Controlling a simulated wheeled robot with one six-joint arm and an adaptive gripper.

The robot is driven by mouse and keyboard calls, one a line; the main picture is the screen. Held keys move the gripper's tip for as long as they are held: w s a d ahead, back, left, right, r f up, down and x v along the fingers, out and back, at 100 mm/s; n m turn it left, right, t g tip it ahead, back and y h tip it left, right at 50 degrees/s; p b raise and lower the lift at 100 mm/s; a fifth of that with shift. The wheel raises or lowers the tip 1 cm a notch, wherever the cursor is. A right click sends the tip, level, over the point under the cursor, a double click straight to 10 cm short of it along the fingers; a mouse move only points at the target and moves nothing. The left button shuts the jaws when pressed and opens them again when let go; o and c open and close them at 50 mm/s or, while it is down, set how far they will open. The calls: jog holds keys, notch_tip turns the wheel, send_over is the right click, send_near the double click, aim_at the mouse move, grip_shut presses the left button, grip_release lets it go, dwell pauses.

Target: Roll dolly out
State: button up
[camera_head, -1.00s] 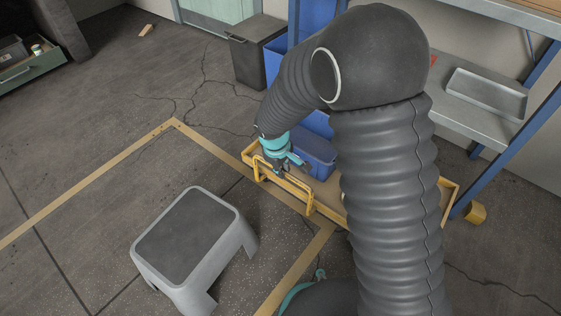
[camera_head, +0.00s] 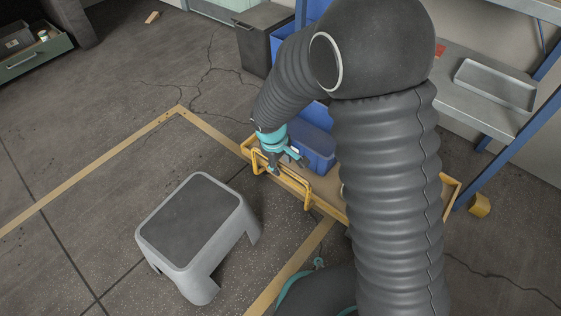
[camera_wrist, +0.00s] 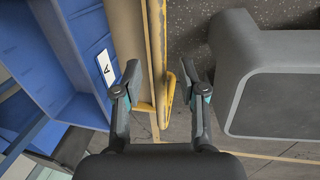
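The dolly (camera_head: 326,205) is a low platform with a yellow frame, partly under the workbench and partly hidden behind my arm. A yellow bar handle (camera_head: 310,192) stands up along its near side. A blue bin (camera_head: 316,150) sits on it. My gripper (camera_head: 286,166) is at the left part of the handle. In the wrist view, my gripper (camera_wrist: 160,85) is open, its two fingers apart on either side of the yellow handle (camera_wrist: 169,102). A visible gap remains by the right finger; contact on the left is unclear.
A grey step stool (camera_head: 195,225) stands on the floor just in front of the dolly, close to the right finger in the wrist view. A blue-legged workbench (camera_head: 480,110) stands over the dolly. A dark grey bin (camera_head: 262,40) is behind.

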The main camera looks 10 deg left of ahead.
jog(key=shift+r, duration=0.1)
jog(key=shift+a+r, duration=0.15)
jog(key=shift+r, duration=0.2)
notch_tip(320, 180, up, 11)
jog(key=s, duration=0.2)
jog(key=shift+a, duration=0.45)
jog(key=shift+f, duration=0.1)
